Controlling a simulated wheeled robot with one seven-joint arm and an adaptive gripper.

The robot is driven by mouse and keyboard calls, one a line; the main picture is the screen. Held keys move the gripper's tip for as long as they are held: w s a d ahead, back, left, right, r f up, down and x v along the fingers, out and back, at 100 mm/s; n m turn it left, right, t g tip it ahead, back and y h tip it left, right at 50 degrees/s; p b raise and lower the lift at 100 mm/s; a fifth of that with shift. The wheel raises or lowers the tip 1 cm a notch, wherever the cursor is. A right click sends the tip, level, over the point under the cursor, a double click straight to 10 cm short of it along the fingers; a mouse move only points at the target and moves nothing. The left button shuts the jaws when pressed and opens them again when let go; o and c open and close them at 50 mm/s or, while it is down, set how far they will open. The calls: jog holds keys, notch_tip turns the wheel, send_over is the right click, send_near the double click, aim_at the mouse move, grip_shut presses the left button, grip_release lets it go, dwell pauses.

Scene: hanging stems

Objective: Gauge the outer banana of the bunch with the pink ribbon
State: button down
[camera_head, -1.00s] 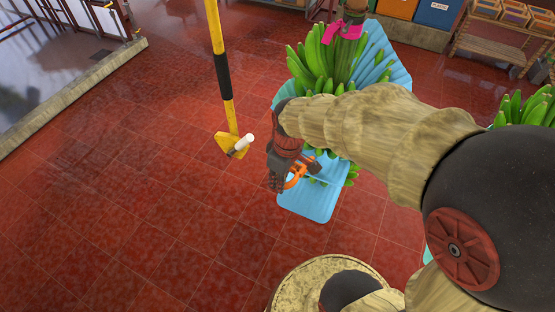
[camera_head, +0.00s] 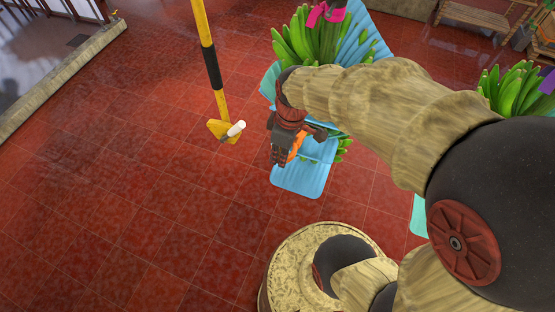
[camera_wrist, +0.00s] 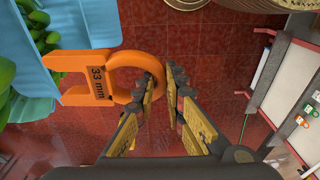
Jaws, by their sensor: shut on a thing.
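The banana bunch (camera_head: 300,42) with the pink ribbon (camera_head: 327,13) hangs at the top of the head view, with a light blue sheet (camera_head: 298,181) around and below it. My gripper (camera_head: 279,158) is low, in front of the sheet, and my arm hides part of the bunch. It is shut on an orange fork-shaped gauge (camera_head: 296,146). In the wrist view the gauge (camera_wrist: 82,93) reads "33 mm"; its ring end is at my fingers (camera_wrist: 165,92) and its open prongs point left. Green bananas (camera_wrist: 8,75) and blue sheet (camera_wrist: 62,115) show at the left, apart from the gauge.
Another bunch (camera_head: 512,90) with a purple ribbon is at the right. A white board (camera_wrist: 285,92) with tags shows in the wrist view. Red floor at left is clear.

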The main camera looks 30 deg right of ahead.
jog(key=shift+w+d, duration=0.85)
jog(key=shift+d, duration=0.2)
jog(key=shift+w+d, duration=0.8)
jog(key=shift+d, duration=0.3)
jog(key=shift+w+d, duration=0.85)
jog(key=shift+d, duration=0.2)
jog(key=shift+w+a+f, duration=0.1)
jog(key=shift+w, duration=0.2)
jog(key=shift+w+d+b, duration=0.15)
jog(key=shift+w+d, duration=0.55)
jog(key=shift+d, duration=0.2)
jog(key=shift+w+d+b, duration=0.15)
jog(key=shift+w+d, duration=0.55)
jog(key=shift+d, duration=0.15)
dwell(0.5)
jog(key=shift+s+a, duration=0.1)
jog(key=shift+a, duration=0.05)
jog(key=s+a, duration=0.6)
jog(key=a, duration=0.2)
jog(key=shift+s+a+b, duration=0.2)
jog(key=shift+s+b, duration=0.15)
dwell(0.5)
